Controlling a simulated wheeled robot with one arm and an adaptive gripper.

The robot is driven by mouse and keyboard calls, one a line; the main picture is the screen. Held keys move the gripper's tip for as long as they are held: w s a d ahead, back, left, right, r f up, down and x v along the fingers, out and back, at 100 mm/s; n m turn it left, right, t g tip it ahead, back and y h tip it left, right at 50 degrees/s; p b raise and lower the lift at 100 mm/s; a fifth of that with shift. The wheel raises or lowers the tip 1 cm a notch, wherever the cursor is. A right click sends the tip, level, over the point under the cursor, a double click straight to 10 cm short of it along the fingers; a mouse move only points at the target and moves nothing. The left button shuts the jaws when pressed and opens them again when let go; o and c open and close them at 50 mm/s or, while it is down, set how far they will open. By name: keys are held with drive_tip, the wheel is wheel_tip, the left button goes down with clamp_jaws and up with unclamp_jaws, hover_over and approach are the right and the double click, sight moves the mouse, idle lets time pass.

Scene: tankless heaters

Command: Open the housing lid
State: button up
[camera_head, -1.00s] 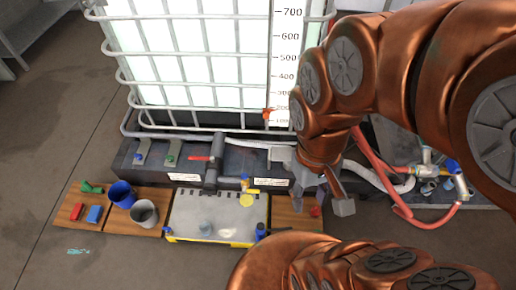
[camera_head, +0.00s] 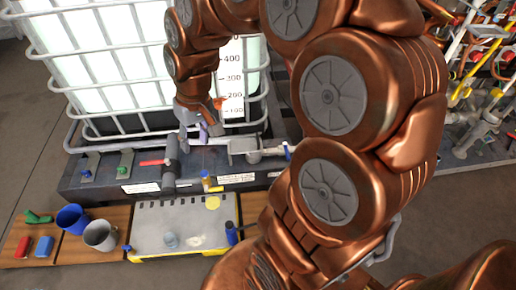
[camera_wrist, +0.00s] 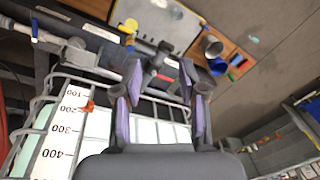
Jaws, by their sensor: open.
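I cannot tell for sure which part is the housing lid. A flat grey panel with a yellow edge (camera_head: 165,222) lies on the floor boards in front of the dark base; it shows in the wrist view (camera_wrist: 165,22) at the top. A grey pipe fitting with a red handle (camera_head: 170,165) stands on the dark base. It is also between my fingers in the wrist view, farther off (camera_wrist: 155,72). My gripper (camera_head: 194,132) is above the back of the base, close to the tank cage. In the wrist view its purple-padded fingers (camera_wrist: 160,112) are apart, with nothing held.
A caged white tank (camera_head: 110,70) stands behind the base. A blue cup (camera_head: 72,218), a grey cup (camera_head: 100,236) and small coloured blocks are on the boards at left. Pipes and valves (camera_head: 485,120) crowd the right. The floor at left is clear.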

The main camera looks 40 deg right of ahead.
drive_tip(key=w+d+f+m+t+b, duration=0.1)
drive_tip(key=w+d+f+m+b, duration=0.1)
drive_tip(key=w+d+f+b, duration=0.65)
drive_tip(key=m+t+h+b, duration=0.3)
drive_tip(key=m+b, duration=0.2)
drive_tip(key=b, duration=0.9)
approach(258, 139)
drive_tip(key=b+x, duration=0.2)
drive_tip(key=x, duration=0.6)
drive_tip(key=shift+f, duration=0.25)
clamp_jaws()
